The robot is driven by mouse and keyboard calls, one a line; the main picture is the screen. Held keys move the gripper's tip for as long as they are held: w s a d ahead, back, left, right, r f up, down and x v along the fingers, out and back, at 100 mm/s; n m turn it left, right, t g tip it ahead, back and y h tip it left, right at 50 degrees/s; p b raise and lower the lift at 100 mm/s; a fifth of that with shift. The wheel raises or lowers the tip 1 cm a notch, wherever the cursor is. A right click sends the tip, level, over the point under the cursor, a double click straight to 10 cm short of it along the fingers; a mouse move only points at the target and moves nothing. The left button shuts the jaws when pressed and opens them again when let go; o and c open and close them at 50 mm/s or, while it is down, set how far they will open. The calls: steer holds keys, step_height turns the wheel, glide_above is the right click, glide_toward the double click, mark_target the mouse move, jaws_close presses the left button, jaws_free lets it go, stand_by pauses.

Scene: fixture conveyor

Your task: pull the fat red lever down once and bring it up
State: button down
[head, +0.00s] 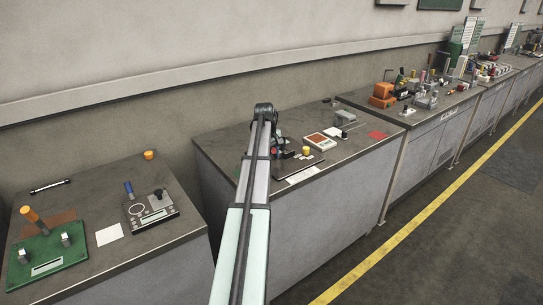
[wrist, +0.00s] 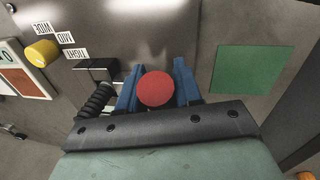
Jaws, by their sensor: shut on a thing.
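The fat red lever (wrist: 156,88) shows in the wrist view as a round red end, seen nearly end-on. My gripper (wrist: 157,92) has its two blue fingers on either side of it and is shut on it. The lever's shaft and base are hidden below the red end, so its tilt cannot be told.
A yellow knob (wrist: 42,54) stands beside labels reading WIDE, MID and TIGHT. A black coiled part (wrist: 95,101) is close left of my fingers. A green square (wrist: 254,73) lies to the right. The left bench holds a green board (head: 48,266) with an orange-handled lever.

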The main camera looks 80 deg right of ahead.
steer(key=shift+s+a+f, duration=0.1)
steer(key=shift+a+f, duration=0.1)
steer(key=shift+f, duration=0.1)
steer(key=shift+f+t+h, duration=0.35)
steer(key=shift+t+h, duration=0.15)
steer(key=shift+d, duration=0.1)
steer(key=c, duration=0.8)
jaws_free()
steer(key=shift+c, duration=0.2)
steer(key=shift+r, duration=0.1)
steer(key=v, duration=1.3)
steer(key=shift+r, duration=0.3)
